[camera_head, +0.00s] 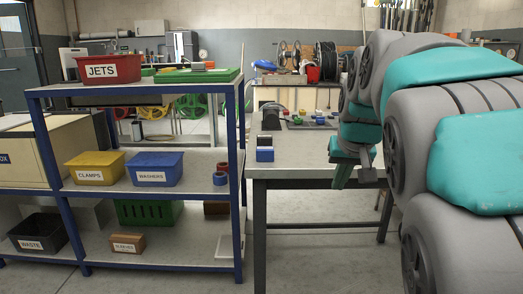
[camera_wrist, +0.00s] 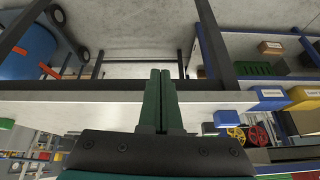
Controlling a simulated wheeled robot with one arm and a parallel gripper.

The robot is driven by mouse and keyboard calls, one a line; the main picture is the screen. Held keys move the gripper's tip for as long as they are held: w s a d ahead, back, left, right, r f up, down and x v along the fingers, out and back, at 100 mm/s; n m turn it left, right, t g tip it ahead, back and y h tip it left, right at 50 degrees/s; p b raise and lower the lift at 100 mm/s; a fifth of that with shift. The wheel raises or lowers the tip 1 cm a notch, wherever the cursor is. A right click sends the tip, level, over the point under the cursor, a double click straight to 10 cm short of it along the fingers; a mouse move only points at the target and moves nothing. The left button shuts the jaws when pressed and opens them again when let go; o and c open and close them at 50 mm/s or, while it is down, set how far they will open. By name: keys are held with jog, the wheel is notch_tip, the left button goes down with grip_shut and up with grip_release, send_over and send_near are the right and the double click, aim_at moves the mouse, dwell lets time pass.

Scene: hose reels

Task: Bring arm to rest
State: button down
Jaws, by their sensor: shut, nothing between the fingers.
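My gripper (camera_wrist: 160,76) shows in the wrist view with its two dark green fingers pressed together and nothing between them. Its fingers overlap the pale worktop edge (camera_wrist: 60,108) in that view.
A blue-framed shelf (camera_head: 150,90) at left holds a red jets bin (camera_head: 108,67), yellow clamps bin (camera_head: 95,168) and blue washers bin (camera_head: 154,168). A blue block (camera_head: 265,154) and several small coloured parts sit on the worktable. Floor shows in front.

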jog(key=s+f+g, duration=0.2)
jog(key=s+f, duration=0.6)
jog(key=s, duration=0.3)
jog(key=s+a+f+g, duration=0.1)
jog(key=s+f+g, duration=0.2)
jog(key=s+f, duration=0.5)
jog(key=s+a+f+n+g, duration=0.1)
jog(key=s+f+g, duration=0.1)
jog(key=s+f, duration=0.6)
jog(key=s, duration=0.7)
jog(key=shift+s+g, duration=0.15)
jog(key=shift+g, duration=0.15)
jog(key=c, duration=1.6)
grip_release()
